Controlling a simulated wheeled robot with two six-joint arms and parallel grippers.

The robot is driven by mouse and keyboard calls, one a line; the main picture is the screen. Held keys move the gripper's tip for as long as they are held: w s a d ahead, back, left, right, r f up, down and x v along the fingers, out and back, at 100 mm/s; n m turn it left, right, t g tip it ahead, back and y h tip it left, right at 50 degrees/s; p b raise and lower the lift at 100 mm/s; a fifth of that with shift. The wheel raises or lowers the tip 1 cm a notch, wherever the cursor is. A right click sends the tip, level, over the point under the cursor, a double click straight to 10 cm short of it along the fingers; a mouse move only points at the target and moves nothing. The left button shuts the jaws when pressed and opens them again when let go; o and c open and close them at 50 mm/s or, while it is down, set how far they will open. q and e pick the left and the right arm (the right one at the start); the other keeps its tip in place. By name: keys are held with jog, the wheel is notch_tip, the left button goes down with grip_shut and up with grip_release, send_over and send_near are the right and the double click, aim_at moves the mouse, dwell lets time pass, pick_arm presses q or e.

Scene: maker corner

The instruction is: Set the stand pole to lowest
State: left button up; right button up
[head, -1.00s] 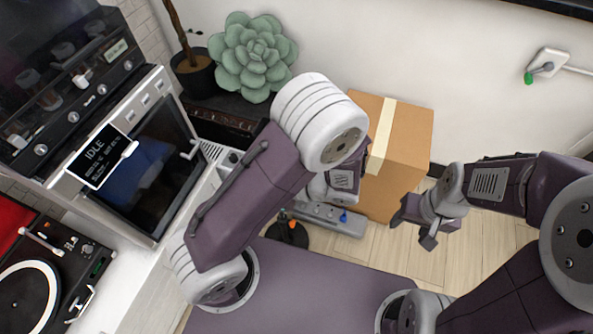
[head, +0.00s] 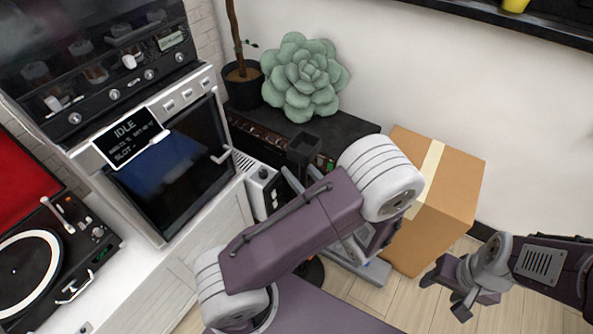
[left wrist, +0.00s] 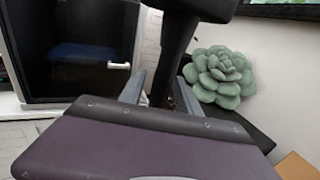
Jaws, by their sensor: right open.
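The stand has a dark boxy top (head: 303,147) that rises beside the white appliance in the head view. Its dark pole (left wrist: 172,60) crosses the left wrist view, and its round base (head: 314,272) is mostly hidden behind my left arm. My left gripper (head: 304,177) reaches toward the pole just below the top. In the left wrist view its two grey fingers (left wrist: 160,88) stand apart, one on each side of the pole, with gaps visible. My right gripper (head: 446,293) is open and empty, low at the right and far from the stand.
A cardboard box (head: 450,195) stands right of my left arm. A dark low cabinet (head: 350,130) carries a green succulent (head: 304,77) and a potted trunk. An oven-like machine (head: 170,165) and a turntable (head: 35,265) are at left. Wooden floor (head: 400,302) is free at lower right.

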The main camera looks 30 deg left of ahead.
pick_arm(q)
jog(key=shift+w+a, duration=0.15)
jog(key=shift+a, duration=0.15)
jog(key=shift+c, duration=0.2)
grip_shut()
dwell(1.0)
notch_tip(320, 180, down, 10)
jog(key=b, duration=0.4)
jog(key=shift+f+b, duration=0.25)
jog(key=shift+b, duration=0.15)
